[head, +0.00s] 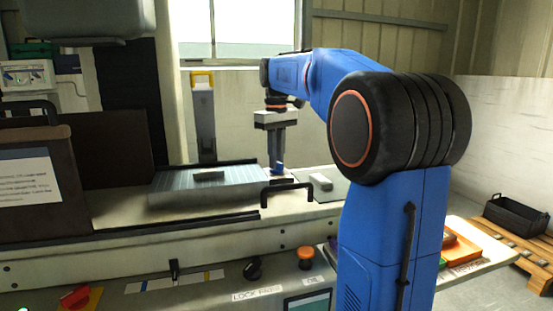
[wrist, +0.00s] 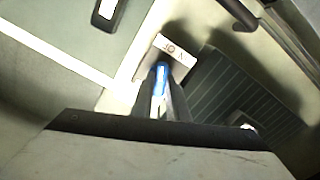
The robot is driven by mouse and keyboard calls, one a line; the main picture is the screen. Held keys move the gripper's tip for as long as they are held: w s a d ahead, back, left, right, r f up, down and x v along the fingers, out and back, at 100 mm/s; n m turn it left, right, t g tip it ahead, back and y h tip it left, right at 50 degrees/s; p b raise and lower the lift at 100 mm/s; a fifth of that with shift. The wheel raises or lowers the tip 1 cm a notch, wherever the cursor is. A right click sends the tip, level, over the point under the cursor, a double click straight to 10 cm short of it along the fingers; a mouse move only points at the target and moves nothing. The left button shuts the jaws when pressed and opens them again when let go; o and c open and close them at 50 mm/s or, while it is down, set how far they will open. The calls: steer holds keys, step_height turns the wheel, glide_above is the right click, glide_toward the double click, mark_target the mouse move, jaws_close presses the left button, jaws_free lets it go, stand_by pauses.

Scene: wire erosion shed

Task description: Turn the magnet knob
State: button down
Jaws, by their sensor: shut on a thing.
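My gripper (head: 277,168) points straight down at the right end of the grey magnetic plate (head: 170,194) in the head view. In the wrist view my gripper (wrist: 160,108) is shut on a narrow blue piece, the magnet knob (wrist: 162,74). A small pale label (wrist: 174,48) with dark letters sits just beyond the knob; I cannot read all of it. The ribbed plate (wrist: 225,85) lies to the right in the wrist view. The jaws hide most of the knob, so its exact angle cannot be told.
A black bar handle (head: 287,187) stands in front of my gripper, and a pale block (head: 320,182) lies to its right. A dark block (head: 209,176) lies on the plate. An orange button (head: 305,254) and a black knob (head: 252,269) are on the front panel.

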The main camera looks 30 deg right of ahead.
steer(key=m, duration=1.3)
steer(key=shift+m, duration=0.3)
stand_by(0.4)
steer(key=c, duration=1.7)
jaws_free()
steer(key=shift+r, duration=0.15)
step_height(320, 180, up, 17)
steer(key=shift+r, duration=0.1)
steer(key=shift+s, duration=0.1)
